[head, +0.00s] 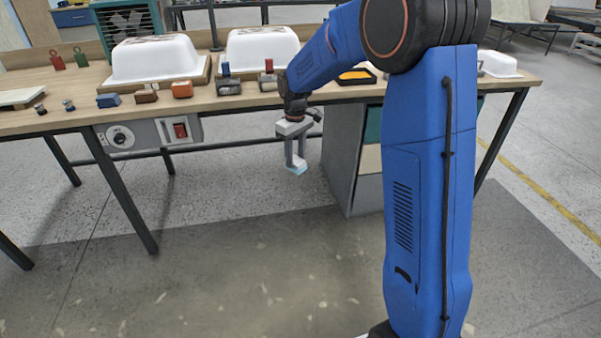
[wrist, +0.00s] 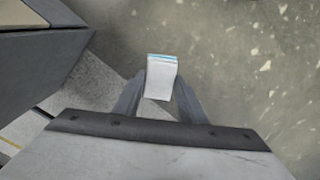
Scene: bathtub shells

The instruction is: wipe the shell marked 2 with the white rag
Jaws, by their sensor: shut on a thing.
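My gripper (head: 296,160) hangs in front of the workbench, below its top and above the floor. It is shut on the white rag (wrist: 161,77), a small folded pad with blue stripes at one edge. The rag shows pale blue-white at the fingertips in the head view (head: 297,169). A white upturned shell (head: 153,58) sits at the left of the bench on a wooden base. A second white shell (head: 262,46) sits to its right, partly behind my arm. I cannot read a number 2 on either shell.
The workbench (head: 330,93) carries a blue block (head: 108,100), a brown block (head: 146,96), an orange block (head: 182,89) and grey blocks along its front. A black and yellow tray (head: 356,77) lies near my arm. A drawer cabinet (head: 350,150) stands under the bench. The floor in front is clear.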

